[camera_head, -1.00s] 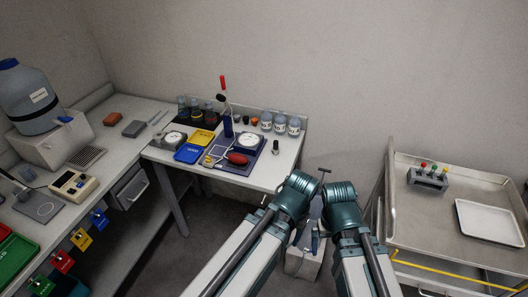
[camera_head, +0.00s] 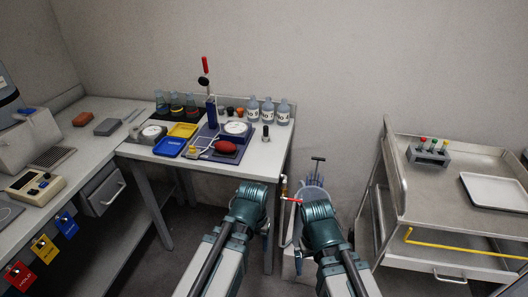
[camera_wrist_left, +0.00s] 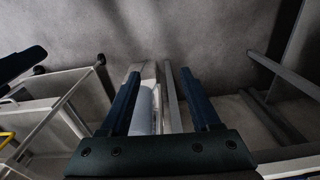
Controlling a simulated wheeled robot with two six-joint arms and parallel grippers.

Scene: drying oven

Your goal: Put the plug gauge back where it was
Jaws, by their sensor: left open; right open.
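I cannot tell for sure which thing is the plug gauge. A small upright dark cylinder with a pale lower end (camera_head: 266,133) stands at the right of the white table and may be it. A grey block (camera_head: 428,156) with several red, green and yellow topped pieces stands on the cart. My left gripper (camera_head: 267,243) hangs in front of the table, largely hidden by its wrist. In the left wrist view it (camera_wrist_left: 166,98) is open, with nothing held between its fingers. My right gripper (camera_head: 297,237) is beside it, open and partly hidden; I see nothing held.
The white table (camera_head: 255,168) holds several flasks, bottles, a blue tray (camera_head: 169,147), a yellow tray (camera_head: 184,130) and dials. A metal cart (camera_head: 455,215) with a white tray (camera_head: 495,190) stands right.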

